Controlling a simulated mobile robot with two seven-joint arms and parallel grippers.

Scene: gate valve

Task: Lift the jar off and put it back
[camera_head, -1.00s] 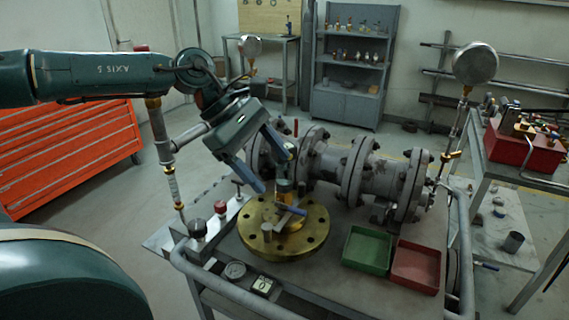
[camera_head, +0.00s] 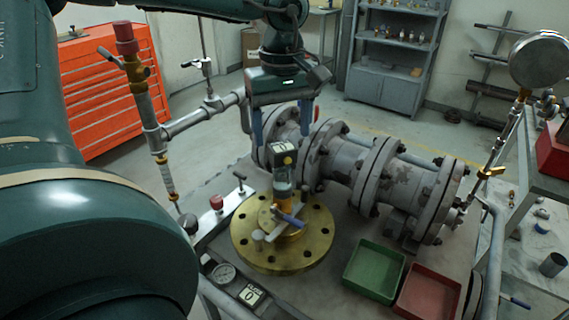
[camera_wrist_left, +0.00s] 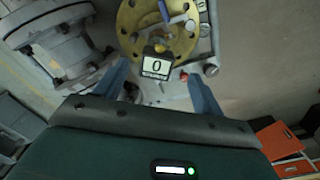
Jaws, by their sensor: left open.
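A small clear jar (camera_head: 283,175) stands upright in the brass fitting on the round brass flange (camera_head: 246,243). A black box with a pale label (camera_head: 284,150) sits at its top. In the left wrist view the box shows a "0" (camera_wrist_left: 157,66), and I cannot make out the jar there. My left gripper (camera_head: 283,138) is open and points down, its blue fingers spread either side of the box in the picture. In the wrist view the left gripper (camera_wrist_left: 157,70) frames the box; no contact shows. A blue-handled lever (camera_head: 288,218) sits low in front of the jar.
A flanged grey pipe (camera_head: 345,158) lies right of the flange. A green tray (camera_head: 375,270) and a red tray (camera_head: 428,292) stand at the bench front. A gauge (camera_head: 222,273) and a counter (camera_head: 251,293) sit front left. Upright pipework (camera_head: 138,90) rises at left.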

